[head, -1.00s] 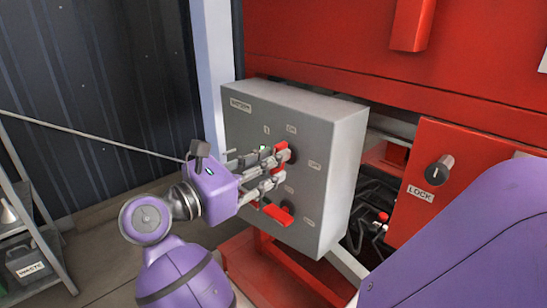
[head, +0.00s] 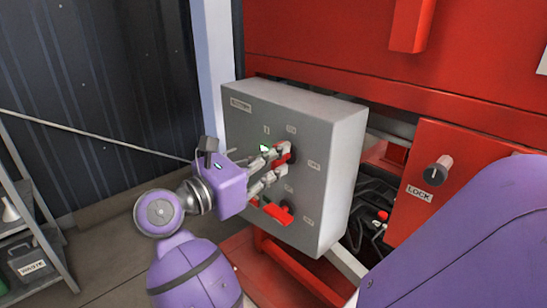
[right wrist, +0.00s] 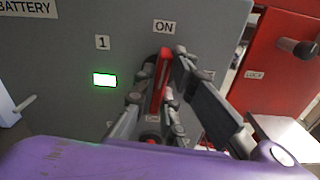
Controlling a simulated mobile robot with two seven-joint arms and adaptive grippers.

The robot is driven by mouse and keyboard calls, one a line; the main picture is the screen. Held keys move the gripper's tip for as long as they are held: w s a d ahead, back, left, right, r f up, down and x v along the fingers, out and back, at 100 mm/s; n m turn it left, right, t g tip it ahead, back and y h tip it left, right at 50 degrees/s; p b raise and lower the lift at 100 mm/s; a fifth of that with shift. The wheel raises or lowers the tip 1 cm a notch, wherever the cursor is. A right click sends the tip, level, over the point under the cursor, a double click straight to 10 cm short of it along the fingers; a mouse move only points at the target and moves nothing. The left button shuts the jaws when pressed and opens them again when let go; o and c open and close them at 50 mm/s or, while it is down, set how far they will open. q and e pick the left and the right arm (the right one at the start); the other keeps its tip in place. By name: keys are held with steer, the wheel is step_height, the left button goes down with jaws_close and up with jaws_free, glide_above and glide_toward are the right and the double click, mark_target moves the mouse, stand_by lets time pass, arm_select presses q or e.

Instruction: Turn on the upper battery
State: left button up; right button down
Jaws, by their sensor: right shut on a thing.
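The grey battery box (head: 338,150) carries an upper red switch handle (head: 282,159) and a lower red handle (head: 280,214). My right gripper (right wrist: 158,88) is shut on the upper handle (right wrist: 161,80). In the right wrist view this handle stands nearly upright below the ON label (right wrist: 164,27), with a finger on each side. A green light (right wrist: 105,80) glows under the label 1; it also shows in the head view (head: 265,148). The fingers hide part of the upper handle. My left gripper is not in view.
A red panel with a black LOCK knob (head: 438,170) stands right of the box. Hoses and a red cap (head: 381,216) lie in the gap between them. A shelf with a WASTE container (head: 33,262) stands at the left. Open floor lies between shelf and box.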

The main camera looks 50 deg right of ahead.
steer(key=shift+n, duration=0.7)
steer(key=c, duration=1.8)
jaws_free()
steer(key=w+a, duration=0.1)
steer(key=a, duration=1.1)
steer(key=shift+w, duration=0.2)
